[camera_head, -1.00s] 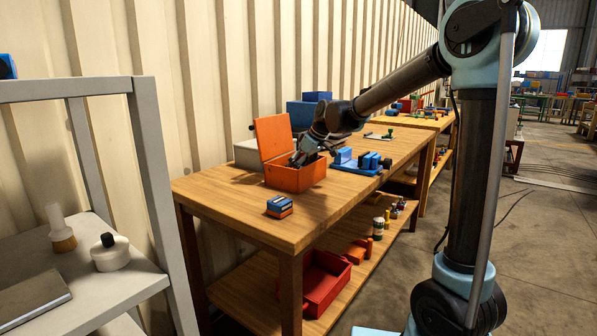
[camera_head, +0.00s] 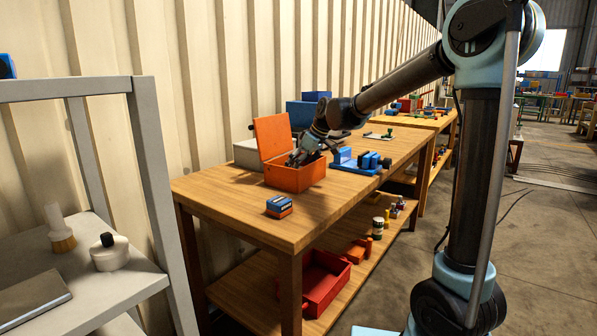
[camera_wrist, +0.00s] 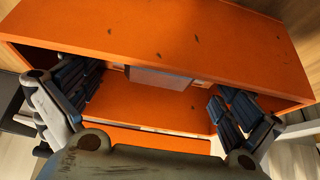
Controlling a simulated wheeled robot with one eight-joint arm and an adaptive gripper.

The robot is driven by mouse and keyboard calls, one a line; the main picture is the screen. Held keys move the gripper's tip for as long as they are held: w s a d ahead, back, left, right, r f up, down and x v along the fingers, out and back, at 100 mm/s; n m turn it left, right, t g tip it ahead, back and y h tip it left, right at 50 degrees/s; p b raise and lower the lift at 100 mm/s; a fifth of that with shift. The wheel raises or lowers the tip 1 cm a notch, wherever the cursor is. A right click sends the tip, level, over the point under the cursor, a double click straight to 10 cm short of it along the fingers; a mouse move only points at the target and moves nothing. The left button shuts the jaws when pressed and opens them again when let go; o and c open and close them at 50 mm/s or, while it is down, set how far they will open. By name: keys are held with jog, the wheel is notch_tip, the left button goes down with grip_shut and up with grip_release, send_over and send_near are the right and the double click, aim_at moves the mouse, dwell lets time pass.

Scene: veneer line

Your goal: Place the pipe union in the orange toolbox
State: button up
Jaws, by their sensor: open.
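The orange toolbox (camera_head: 297,180) stands on the wooden workbench with its lid (camera_head: 272,136) raised at the back. My gripper (camera_head: 299,158) points down into the box's opening. In the wrist view my gripper (camera_wrist: 158,95) is open, its dark ridged fingers spread wide inside the orange toolbox (camera_wrist: 175,35). A grey rectangular piece (camera_wrist: 160,77) shows against an orange wall between the fingers; I cannot tell whether it is part of the box. I cannot make out the pipe union in either view. Part of the box's inside is hidden by my gripper.
A small blue and orange block (camera_head: 279,206) lies on the workbench (camera_head: 222,192) in front of the box. A blue vise-like fixture (camera_head: 358,162) stands to the right, blue boxes (camera_head: 303,113) behind. A red bin (camera_head: 322,283) sits on the lower shelf. A grey rack (camera_head: 150,190) stands at left.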

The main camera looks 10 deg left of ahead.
jog(key=v, duration=1.1)
jog(key=shift+d, duration=0.1)
jog(key=s+d+f+m+h, duration=0.1)
jog(key=s+d+f+m, duration=0.2)
jog(key=d, duration=0.5)
jog(key=s+d+f+m+h, duration=0.1)
jog(key=s+d+f, duration=0.2)
jog(key=s+d, duration=0.35)
jog(key=s+d+f+m+h, duration=0.1)
jog(key=s+d+f+m, duration=0.15)
jog(key=d, duration=0.65)
jog(key=s+d+f+m+h, duration=0.2)
jog(key=s+d+f+m, duration=0.5)
jog(key=s+d+f, duration=0.7)
notch_tip(320, 180, down, 3)
jog(key=s, duration=0.3)
jog(key=shift+d+h, duration=0.3)
jog(key=shift+d, duration=0.1)
jog(key=shift+w+m, duration=0.15)
jog(key=shift+m, duration=0.1)
jog(key=shift+w+f, duration=0.2)
jog(key=shift+w, duration=0.15)
